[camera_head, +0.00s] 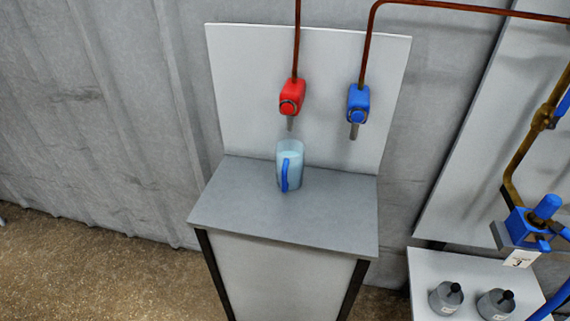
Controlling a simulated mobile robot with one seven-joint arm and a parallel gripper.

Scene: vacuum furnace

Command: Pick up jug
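The jug (294,168) is a clear, pale blue vessel with a dark blue handle that faces the camera. It stands upright on the grey counter (330,228), near the back panel and below the red tap (291,97). It looks to hold pale, water-like contents, but I cannot tell the level exactly. My gripper is not in view, and nothing is touching the jug except the counter.
A blue tap (357,106) hangs from a copper pipe right of the red tap. The counter's front and right are bare. Floor (90,270) is clear at left.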

